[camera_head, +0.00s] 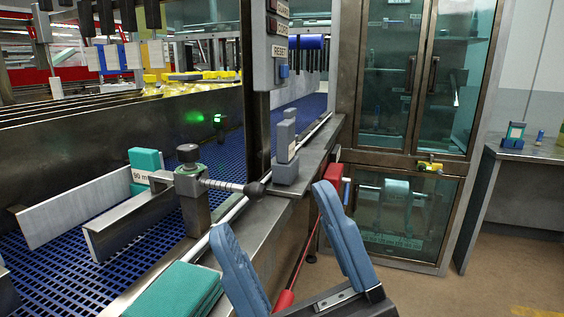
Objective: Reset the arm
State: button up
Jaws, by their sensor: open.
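My gripper (276,222) is in the lower middle of the head view, with its two blue-padded fingers spread apart and nothing between them. It is in front of the conveyor's metal side rail. Left of it, a clamp post with a dark knob (187,153) and a threaded rod ending in a black ball (254,190) stands on the rail. The lane divider plate (128,221) reaches from this post over the blue belt. A teal block marked "90 m" (145,165) stands beside the plate; the rest of its label is hidden.
The blue mesh belt (62,265) runs along the left. A teal pad (178,290) lies on the near rail. A glass-door cabinet (408,160) stands behind. Floor at the lower right is clear.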

jog(key=s+d+f+m+t+h, duration=0.2)
jog(key=d+f+m+t+h, duration=0.6)
jog(key=m+h, duration=0.75)
jog(key=s+d+f+m+g+h+p, duration=0.1)
jog(key=s+d+f+g+h, duration=0.3)
jog(key=s+f, duration=0.4)
jog(key=s+d+f+m+g+h+p, duration=0.1)
jog(key=s+d+f+m+g+h, duration=0.2)
jog(key=s, duration=1)
jog(key=d+f+g+h, duration=0.2)
jog(key=d+f+g, duration=0.1)
jog(key=d+f, duration=0.2)
jog(key=shift+d+f+m+g+p, duration=0.25)
jog(key=shift+d+m+g+p, duration=0.1)
jog(key=shift+d, duration=0.25)
